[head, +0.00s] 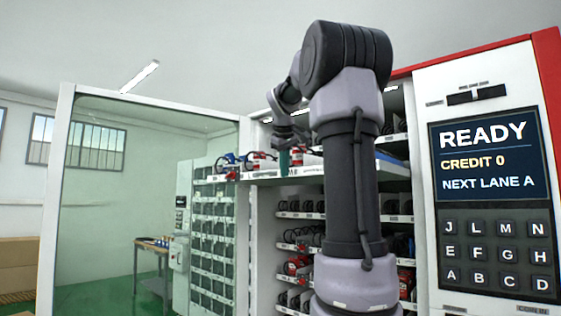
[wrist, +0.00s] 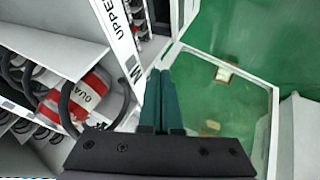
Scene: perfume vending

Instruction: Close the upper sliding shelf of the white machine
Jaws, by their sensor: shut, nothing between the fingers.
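The white machine (head: 481,69) stands with its glass door open to the left. Its upper sliding shelf (head: 321,172) is pulled out past the lower shelves and holds red and white items. In the wrist view, the shelf's front strip (wrist: 121,38) bears the word "UPPER" and runs along the upper left.
The open glass door (head: 144,200) stands left of the shelf. Lower shelves (head: 300,215) with coils and red items sit back inside the machine. A keypad panel (head: 497,254) is on the right. A red and white item (wrist: 77,98) lies by a coil on the shelf. Green floor shows beyond.

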